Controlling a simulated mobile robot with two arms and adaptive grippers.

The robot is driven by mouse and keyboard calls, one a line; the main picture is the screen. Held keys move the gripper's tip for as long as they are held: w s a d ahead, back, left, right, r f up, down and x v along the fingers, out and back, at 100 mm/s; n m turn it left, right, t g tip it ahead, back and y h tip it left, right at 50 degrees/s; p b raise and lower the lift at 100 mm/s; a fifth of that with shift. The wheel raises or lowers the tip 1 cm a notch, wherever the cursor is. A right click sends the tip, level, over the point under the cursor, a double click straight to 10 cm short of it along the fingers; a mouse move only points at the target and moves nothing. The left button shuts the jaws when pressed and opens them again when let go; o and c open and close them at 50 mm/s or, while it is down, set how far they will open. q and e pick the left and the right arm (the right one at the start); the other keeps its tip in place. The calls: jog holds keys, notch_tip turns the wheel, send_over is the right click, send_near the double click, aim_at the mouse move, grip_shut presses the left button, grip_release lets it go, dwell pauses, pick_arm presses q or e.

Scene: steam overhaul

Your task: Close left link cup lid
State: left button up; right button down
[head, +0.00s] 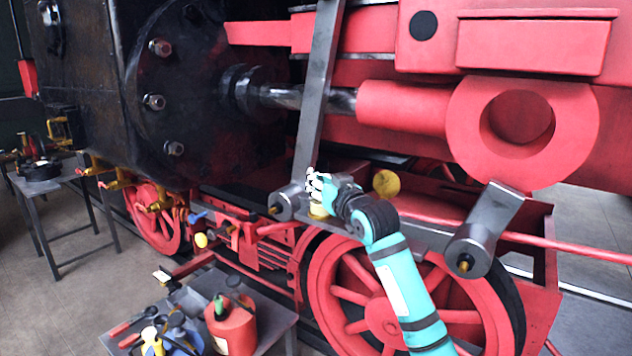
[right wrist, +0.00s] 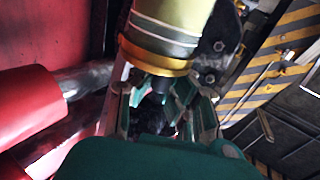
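A small brass cup (head: 318,210) sits at the lower end of the grey link, by the link's pin end. My right gripper (head: 318,186) is right above and beside it, partly hiding it. A round brass disc (head: 386,183), which may be a lid, stands to the right behind my wrist. In the right wrist view, an olive-brass cylinder with a gold rim (right wrist: 150,57) is close ahead of my right gripper (right wrist: 163,92). Its fingers look apart, with a dark part between them; I cannot tell whether they touch the cylinder. My left gripper is not in view.
The grey link bar (head: 318,95) and red rod (head: 405,105) are close above my right arm. A red spoked wheel (head: 345,300) is below. A grey tool table (head: 275,322) with oil cans stands at the lower left. Open floor (head: 95,285) lies farther left.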

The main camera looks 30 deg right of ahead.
jog(key=c, duration=1.2)
grip_release()
jog(key=shift+s+f, duration=0.25)
jog(key=shift+s, duration=0.2)
jog(key=shift+c, duration=0.2)
jog(key=shift+w+a, duration=0.1)
jog(key=shift+w, duration=0.15)
jog(key=s+a, duration=0.1)
jog(key=s, duration=1.1)
